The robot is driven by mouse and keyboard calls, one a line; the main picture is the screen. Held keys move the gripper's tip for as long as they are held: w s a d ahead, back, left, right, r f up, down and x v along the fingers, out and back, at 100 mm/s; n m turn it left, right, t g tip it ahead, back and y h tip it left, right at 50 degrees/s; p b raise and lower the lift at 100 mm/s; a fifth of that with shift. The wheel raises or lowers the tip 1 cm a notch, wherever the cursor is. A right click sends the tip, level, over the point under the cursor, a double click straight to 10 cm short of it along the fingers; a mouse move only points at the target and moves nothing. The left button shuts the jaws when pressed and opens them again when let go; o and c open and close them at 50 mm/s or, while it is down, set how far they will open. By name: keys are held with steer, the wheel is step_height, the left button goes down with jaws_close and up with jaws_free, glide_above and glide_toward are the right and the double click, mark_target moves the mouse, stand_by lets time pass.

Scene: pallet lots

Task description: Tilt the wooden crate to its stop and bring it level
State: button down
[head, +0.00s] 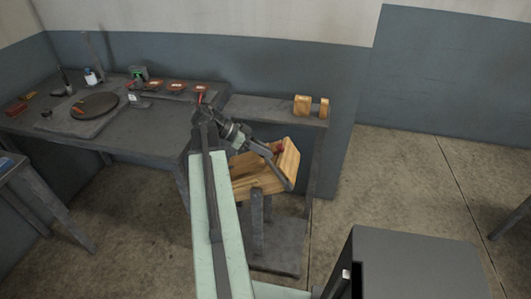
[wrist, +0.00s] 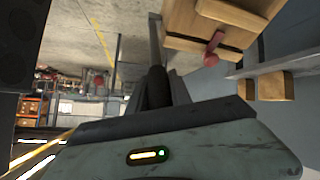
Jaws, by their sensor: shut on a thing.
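The wooden crate (head: 262,183) sits tilted on a dark grey stand (head: 257,222), beside the bench. Part of it shows at the top of the wrist view (wrist: 190,25), with a red knob (wrist: 211,55) on it. A dark grey bar (head: 280,172) runs along the crate's near side; in the wrist view the bar (wrist: 154,35) points away from me, ending in a round black grip. My gripper (head: 259,149) is shut at the upper end of this bar, on its grip (wrist: 155,82). The fingertips are partly hidden.
The grey workbench (head: 150,140) at left carries a round dark plate (head: 95,105) and several small red items. Two wooden blocks (head: 303,105) stand on a narrow shelf (head: 265,110) behind the crate. A dark box (head: 415,260) fills the lower right.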

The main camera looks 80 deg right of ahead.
steer(key=shift+w, duration=0.2)
steer(key=c, duration=1.2)
jaws_free()
steer(key=shift+w, duration=0.15)
steer(key=shift+o, duration=0.2)
steer(key=shift+s, duration=0.2)
steer(key=p+v, duration=0.4)
steer(key=v, duration=0.4)
steer(key=shift+f, duration=0.1)
